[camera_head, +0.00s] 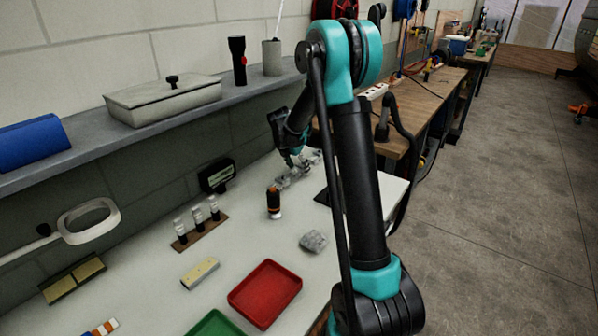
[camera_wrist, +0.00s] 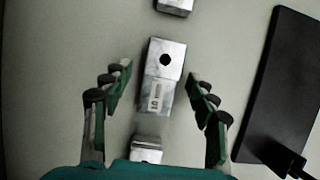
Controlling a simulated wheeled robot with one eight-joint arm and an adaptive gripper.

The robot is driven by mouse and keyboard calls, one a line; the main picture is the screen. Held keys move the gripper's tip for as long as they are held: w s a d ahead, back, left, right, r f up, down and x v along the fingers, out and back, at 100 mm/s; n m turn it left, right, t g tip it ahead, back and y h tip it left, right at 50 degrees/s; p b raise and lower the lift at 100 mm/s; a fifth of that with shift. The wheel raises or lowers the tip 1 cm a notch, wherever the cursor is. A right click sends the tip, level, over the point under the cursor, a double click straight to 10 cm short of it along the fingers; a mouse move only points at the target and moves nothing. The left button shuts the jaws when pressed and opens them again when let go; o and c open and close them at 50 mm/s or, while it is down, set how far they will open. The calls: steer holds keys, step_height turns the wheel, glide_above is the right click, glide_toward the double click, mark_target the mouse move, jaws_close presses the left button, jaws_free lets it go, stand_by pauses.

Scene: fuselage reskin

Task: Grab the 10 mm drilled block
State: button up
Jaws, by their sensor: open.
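In the wrist view a silvery drilled block (camera_wrist: 163,62) lies on the pale bench top, with a dark round hole and a small pale label. The marking on the label is too blurred to read surely, so I cannot confirm 10 mm. My gripper (camera_wrist: 160,86) is open, with its fingers on either side of this block and visible gaps to both. A second metal block (camera_wrist: 175,5) is cut off at the top edge. A third (camera_wrist: 146,146) is partly hidden by my gripper's body. In the head view my gripper (camera_head: 294,158) is low over the small metal blocks.
A black flat plate (camera_wrist: 277,88) lies right of the blocks. On the bench stand an orange-black cylinder (camera_head: 273,203), a small display (camera_head: 217,176), a rack with several vials (camera_head: 200,233), a grey lump (camera_head: 313,242) and a red tray (camera_head: 265,293). A shelf (camera_head: 80,150) runs along the wall.

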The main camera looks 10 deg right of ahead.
jaws_close()
stand_by(0.4)
